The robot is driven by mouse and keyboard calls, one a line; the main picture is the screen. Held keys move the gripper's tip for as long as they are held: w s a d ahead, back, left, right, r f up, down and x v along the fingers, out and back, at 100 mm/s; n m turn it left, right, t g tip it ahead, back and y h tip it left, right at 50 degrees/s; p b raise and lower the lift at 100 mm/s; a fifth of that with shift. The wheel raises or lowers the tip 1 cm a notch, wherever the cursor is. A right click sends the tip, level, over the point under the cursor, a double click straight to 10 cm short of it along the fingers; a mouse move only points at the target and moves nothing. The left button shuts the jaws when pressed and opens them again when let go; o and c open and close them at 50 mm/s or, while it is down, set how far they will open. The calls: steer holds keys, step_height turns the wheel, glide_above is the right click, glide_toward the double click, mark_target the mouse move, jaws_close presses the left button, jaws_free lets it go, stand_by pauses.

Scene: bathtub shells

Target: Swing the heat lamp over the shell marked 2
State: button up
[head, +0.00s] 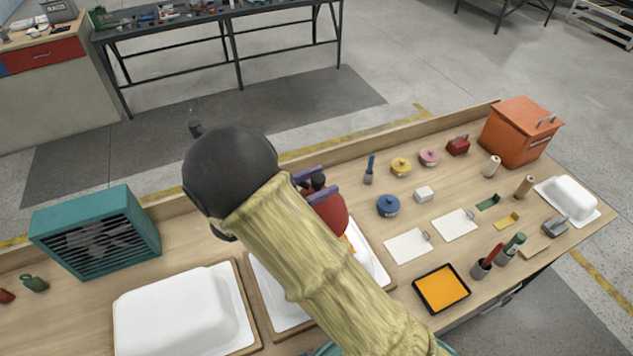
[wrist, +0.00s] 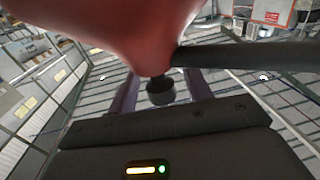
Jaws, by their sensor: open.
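The heat lamp's red shade (head: 331,216) hangs over the middle of the bench, partly hidden by my arm. In the wrist view the shade (wrist: 125,30) fills the top, with a dark bar (wrist: 250,55) running right from it. A black knob (wrist: 160,92) sits below the shade, between the purple fingers of my gripper (head: 315,184). The gripper is open; I cannot tell if either finger touches the knob. A white shell (head: 175,312) lies on a board at front left. A second white piece (head: 373,262) on a board is mostly behind my arm. No number 2 is readable.
A teal fan heater (head: 98,235) stands at back left. An orange box (head: 520,130) and a small white shell (head: 570,197) are at the right. Pots, an orange tray (head: 441,288), white cards (head: 408,246) and tools cover the bench right of my arm.

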steer(key=shift+s+a+f+b, duration=0.15)
steer(key=shift+s+a+b, duration=0.15)
steer(key=shift+a, duration=0.15)
steer(key=b+v, duration=0.6)
steer(key=v, duration=1)
steer(key=shift+a, duration=0.15)
step_height(320, 180, up, 10)
steer(key=p, duration=1)
